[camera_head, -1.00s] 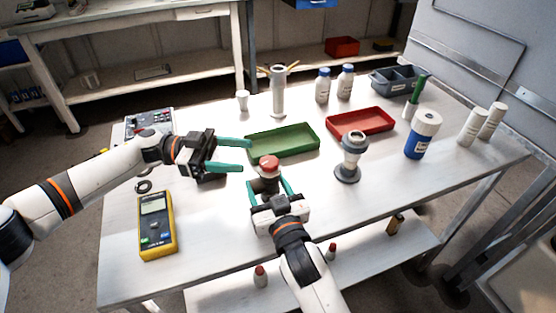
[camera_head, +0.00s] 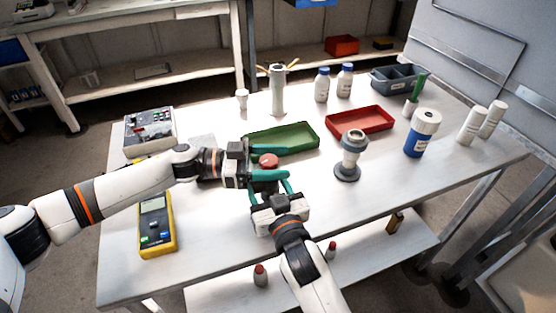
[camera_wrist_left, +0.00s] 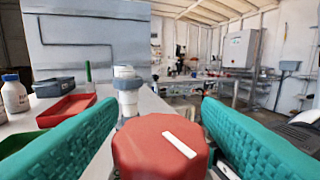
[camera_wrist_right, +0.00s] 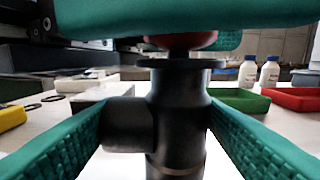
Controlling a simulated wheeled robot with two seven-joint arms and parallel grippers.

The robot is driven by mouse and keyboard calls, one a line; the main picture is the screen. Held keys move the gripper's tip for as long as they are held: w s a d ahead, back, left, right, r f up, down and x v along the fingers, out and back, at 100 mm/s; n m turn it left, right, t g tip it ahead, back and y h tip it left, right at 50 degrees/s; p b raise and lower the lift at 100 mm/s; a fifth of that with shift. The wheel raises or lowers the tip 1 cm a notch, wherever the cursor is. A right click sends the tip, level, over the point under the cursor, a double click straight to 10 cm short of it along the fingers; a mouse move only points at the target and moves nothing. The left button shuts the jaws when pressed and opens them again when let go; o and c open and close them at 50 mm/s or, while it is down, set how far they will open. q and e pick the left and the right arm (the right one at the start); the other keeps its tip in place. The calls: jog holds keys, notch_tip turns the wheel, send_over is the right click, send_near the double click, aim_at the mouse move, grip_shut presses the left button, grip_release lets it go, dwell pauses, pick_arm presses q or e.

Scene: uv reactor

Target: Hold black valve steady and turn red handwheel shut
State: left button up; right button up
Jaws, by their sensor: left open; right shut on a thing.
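The red handwheel (camera_head: 268,160) sits on top of the black valve (camera_wrist_right: 180,115) near the middle of the table. In the left wrist view the handwheel (camera_wrist_left: 160,146) shows a white mark on its top. My left gripper (camera_head: 270,162) is open, with its green fingers on both sides of the handwheel; a gap shows beside it in the left wrist view. My right gripper (camera_head: 270,192) is shut on the black valve body below the handwheel. In the right wrist view its fingers (camera_wrist_right: 165,140) flank the upright body, and a left finger crosses above.
A green tray (camera_head: 312,132) lies just behind the valve, and a red tray (camera_head: 384,121) to its right. A grey fitting (camera_head: 349,160) stands to the right. A yellow meter (camera_head: 157,225) and a control box (camera_head: 150,132) are at left. The front right tabletop is clear.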

pick_arm(q)
jog(key=shift+d, duration=0.4)
jog(key=shift+c, duration=0.6)
jog(key=c, duration=0.9)
jog(key=shift+s+a+m+g+y, duration=0.15)
jog(key=shift+m+g, duration=0.6)
jog(key=shift+g, duration=0.4)
jog(key=shift+s+d+m+g+y, duration=0.15)
jog(key=shift+m+g, duration=0.6)
jog(key=shift+g, duration=0.4)
jog(key=shift+w+a, duration=0.1)
jog(key=o, duration=1)
